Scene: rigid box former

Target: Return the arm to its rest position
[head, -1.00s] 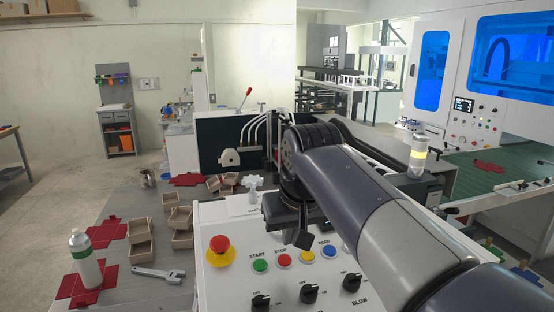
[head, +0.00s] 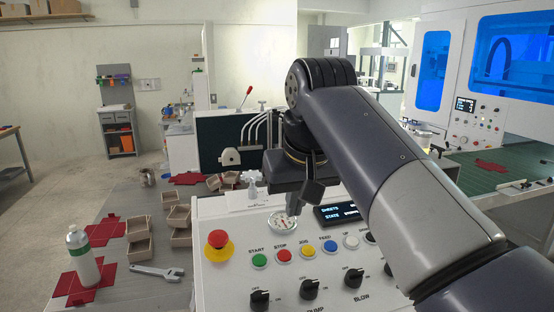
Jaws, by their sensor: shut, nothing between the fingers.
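My arm (head: 365,140) reaches in from the lower right, bends at a raised dark joint and drops to its wrist. My gripper (head: 293,208) hangs below the dark wrist block, pointing down over the back of the white control panel (head: 225,285). It is shut and holds nothing.
The panel carries a red emergency button (head: 218,243), coloured buttons, black knobs and a display (head: 338,213). To the left, a table holds a bottle (head: 83,257), a wrench (head: 157,272), several small boxes and red blanks. A green conveyor (head: 500,172) lies right.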

